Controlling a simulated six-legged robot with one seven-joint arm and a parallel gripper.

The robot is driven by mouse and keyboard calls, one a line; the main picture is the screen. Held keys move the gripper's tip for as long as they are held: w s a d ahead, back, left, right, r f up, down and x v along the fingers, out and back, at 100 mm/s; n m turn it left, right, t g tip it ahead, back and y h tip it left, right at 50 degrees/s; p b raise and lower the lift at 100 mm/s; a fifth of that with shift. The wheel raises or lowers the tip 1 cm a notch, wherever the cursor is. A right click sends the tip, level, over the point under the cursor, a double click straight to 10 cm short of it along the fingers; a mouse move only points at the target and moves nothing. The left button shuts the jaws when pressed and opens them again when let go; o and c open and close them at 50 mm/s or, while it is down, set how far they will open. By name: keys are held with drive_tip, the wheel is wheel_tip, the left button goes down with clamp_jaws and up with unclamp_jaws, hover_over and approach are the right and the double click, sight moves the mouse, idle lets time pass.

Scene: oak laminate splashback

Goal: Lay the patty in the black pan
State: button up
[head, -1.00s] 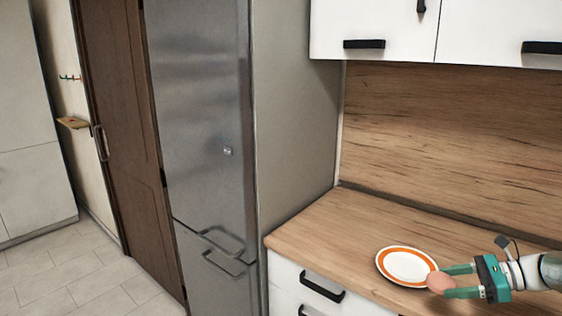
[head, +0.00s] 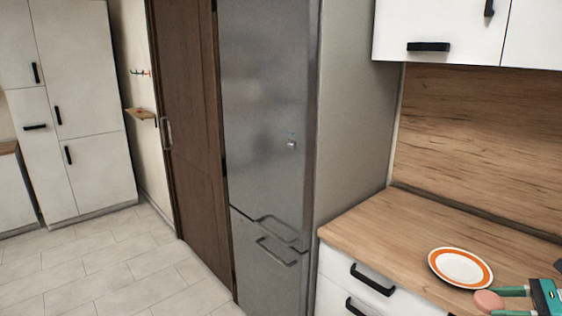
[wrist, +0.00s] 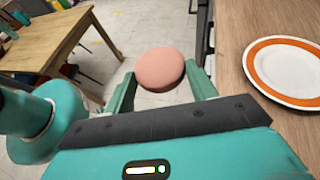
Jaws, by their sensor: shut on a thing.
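The patty (head: 488,301) is a round pinkish disc. My gripper (head: 507,302), with green fingers, is shut on it at the lower right of the head view. In the wrist view the patty (wrist: 160,68) sits between the two fingertips (wrist: 160,84), held in the air beside the counter's edge, with the floor below it. A white plate with an orange ring (head: 461,268) lies on the counter close to my gripper; it also shows at the right of the wrist view (wrist: 288,70). The black pan is not seen in any view.
The wooden counter (head: 385,225) has clear room left of the plate. A tall steel fridge (head: 265,120) stands left of it. Open tiled floor (head: 110,265) lies further left, before white cabinets (head: 85,110). A wooden table (wrist: 50,40) shows in the wrist view.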

drive_tip(key=w+a+f+m+t+h, duration=0.2)
drive_tip(key=w+a+f, duration=0.4)
drive_tip(key=f, duration=0.5)
drive_tip(key=w+a+f+m+t+h, duration=0.1)
drive_tip(key=w+a+f+m+t, duration=0.1)
drive_tip(key=w+a+f, duration=0.6)
drive_tip(key=w+a+f+m+t+h, duration=0.1)
drive_tip(key=w+a+f+m+h, duration=0.3)
drive_tip(key=a+f, duration=0.4)
drive_tip(key=w+a+r+m+h, duration=0.1)
drive_tip(key=a+r+h, duration=0.1)
drive_tip(key=a, duration=0.5)
drive_tip(key=w+a+r+m+t+h, duration=0.1)
drive_tip(key=a+r, duration=0.3)
drive_tip(key=a, duration=0.4)
drive_tip(key=shift+w+a+m+h, duration=0.2)
drive_tip(key=shift+w+m+h, duration=0.3)
